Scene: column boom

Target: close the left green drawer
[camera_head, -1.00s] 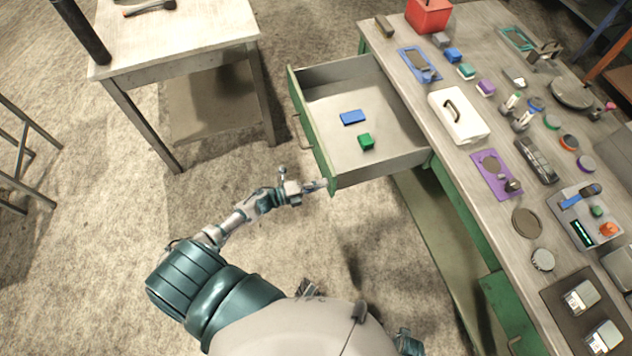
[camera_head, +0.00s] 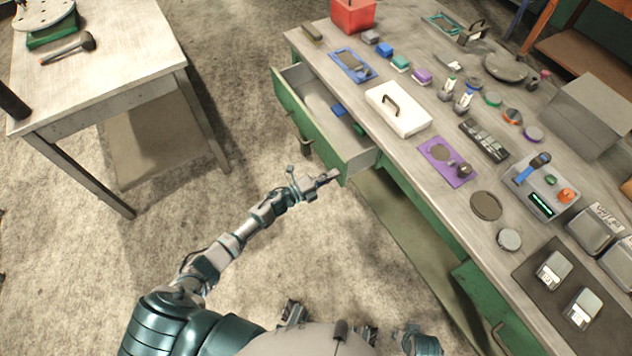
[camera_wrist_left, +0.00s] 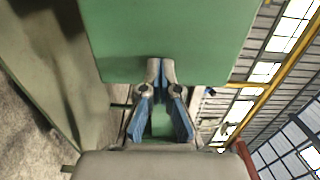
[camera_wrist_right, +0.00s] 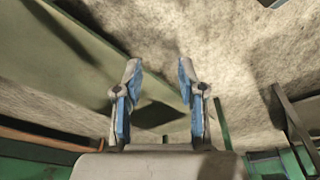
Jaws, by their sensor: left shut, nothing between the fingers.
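The left green drawer (camera_head: 296,119) of the workbench is partly open in the head view, its green front facing the lower left. A blue block (camera_head: 338,110) and a green block (camera_head: 359,129) lie inside it. My left gripper (camera_head: 334,175) is shut and empty at the near end of the drawer front. In the left wrist view its closed fingertips (camera_wrist_left: 160,62) meet or nearly meet a green panel (camera_wrist_left: 165,35); exact contact is hard to tell. My right gripper (camera_wrist_right: 157,70) is open and empty in the right wrist view.
The workbench top (camera_head: 420,200) carries a white case (camera_head: 397,110), a red box (camera_head: 353,14), a purple plate (camera_head: 447,163) and many small items. A second table (camera_head: 110,60) with a hammer stands at left. Another green drawer (camera_head: 482,300) is lower right. Floor between the tables is clear.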

